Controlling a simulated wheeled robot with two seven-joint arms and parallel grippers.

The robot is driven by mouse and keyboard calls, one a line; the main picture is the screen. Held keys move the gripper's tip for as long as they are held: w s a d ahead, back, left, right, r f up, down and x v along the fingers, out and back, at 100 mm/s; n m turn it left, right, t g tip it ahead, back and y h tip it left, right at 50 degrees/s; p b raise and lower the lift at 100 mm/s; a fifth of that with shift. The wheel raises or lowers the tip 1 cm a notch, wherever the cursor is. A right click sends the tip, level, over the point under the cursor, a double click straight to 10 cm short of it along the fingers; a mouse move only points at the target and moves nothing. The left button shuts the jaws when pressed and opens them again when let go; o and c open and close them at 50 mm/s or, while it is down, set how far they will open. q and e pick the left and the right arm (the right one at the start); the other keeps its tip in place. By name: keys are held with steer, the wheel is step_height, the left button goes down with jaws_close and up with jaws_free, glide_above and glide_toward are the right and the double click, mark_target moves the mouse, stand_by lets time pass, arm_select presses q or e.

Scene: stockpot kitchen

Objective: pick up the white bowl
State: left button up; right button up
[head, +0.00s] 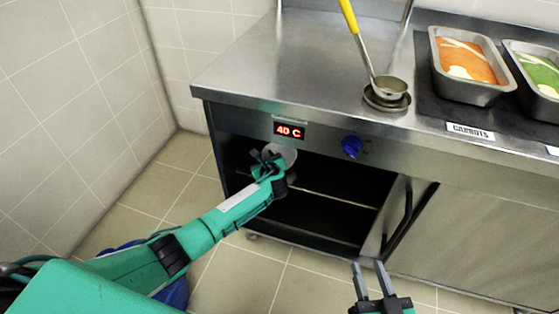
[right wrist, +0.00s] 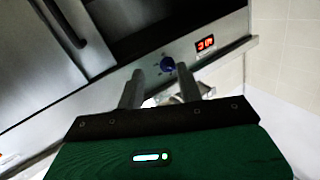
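The white bowl (head: 285,154) is small in the head view, at the upper edge of the open cabinet below the temperature display. It looks tilted, and no shelf shows under it. My left gripper (head: 266,160) is at its left side, with dark fingers that appear closed on its rim; they hide part of it. My right gripper (head: 372,279) is low in the head view, in front of the counter, apart from the bowl. Its two fingers are spread with nothing between them, as the right wrist view also shows (right wrist: 160,88).
The open warming cabinet (head: 320,205) is dark inside with a shelf edge. A red display (head: 289,132) and blue knob (head: 352,146) are on its front. A ladle (head: 389,88) and food pans (head: 468,60) are on the counter. A door handle (head: 405,220) projects near my right gripper.

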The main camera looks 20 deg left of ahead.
arm_select(q)
steer(key=shift+c, duration=0.5)
jaws_close()
steer(key=shift+r, duration=0.1)
